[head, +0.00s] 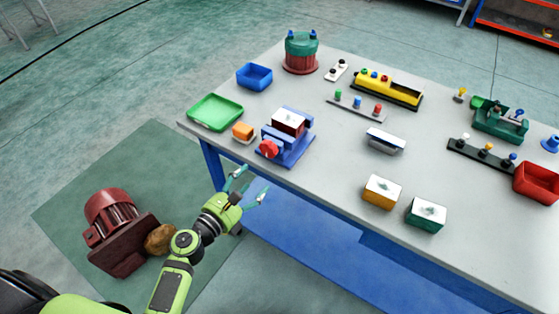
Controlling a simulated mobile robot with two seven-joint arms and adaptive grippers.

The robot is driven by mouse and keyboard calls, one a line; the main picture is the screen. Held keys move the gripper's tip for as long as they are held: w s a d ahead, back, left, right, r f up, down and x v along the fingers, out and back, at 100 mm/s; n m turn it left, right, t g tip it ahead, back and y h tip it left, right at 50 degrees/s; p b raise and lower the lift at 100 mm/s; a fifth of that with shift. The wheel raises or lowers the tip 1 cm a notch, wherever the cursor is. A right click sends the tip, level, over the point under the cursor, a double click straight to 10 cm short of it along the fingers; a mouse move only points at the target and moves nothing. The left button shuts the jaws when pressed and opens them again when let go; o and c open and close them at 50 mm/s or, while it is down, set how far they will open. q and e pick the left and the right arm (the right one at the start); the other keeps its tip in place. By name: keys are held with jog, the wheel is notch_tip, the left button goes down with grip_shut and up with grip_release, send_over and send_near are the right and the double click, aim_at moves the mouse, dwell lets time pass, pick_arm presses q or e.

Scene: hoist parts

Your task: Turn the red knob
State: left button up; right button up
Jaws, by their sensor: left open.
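The red knob (269,149) is a small round red part on the front of a blue vise-like fixture (300,152) near the left front edge of the table. A dark red block with a white top (289,122) sits in the fixture. My left gripper (251,183) is open and empty, its teal fingers apart. In the picture it is just below the knob, off the table's front edge, and not touching the knob. My right gripper is not in view.
An orange block (242,131) stands just left of the knob, near a green tray (215,112) and a blue bin (254,76). Orange and green blocks (382,191) stand to the right. A red motor (112,222) is on the floor mat at left.

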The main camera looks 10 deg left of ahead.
pick_arm(q)
jog(key=n+t, duration=0.1)
jog(key=n, duration=0.1)
send_near(267, 152)
jog(key=w, duration=0.2)
jog(key=p+x, duration=0.1)
jog(key=x, duration=0.4)
jog(key=shift+w+d+f, duration=0.1)
jog(key=shift+w+d, duration=0.45)
jog(key=shift+w, duration=0.2)
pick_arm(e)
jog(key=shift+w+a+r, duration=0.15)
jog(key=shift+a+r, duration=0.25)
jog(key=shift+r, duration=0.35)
pick_arm(q)
jog(key=c, duration=1.1)
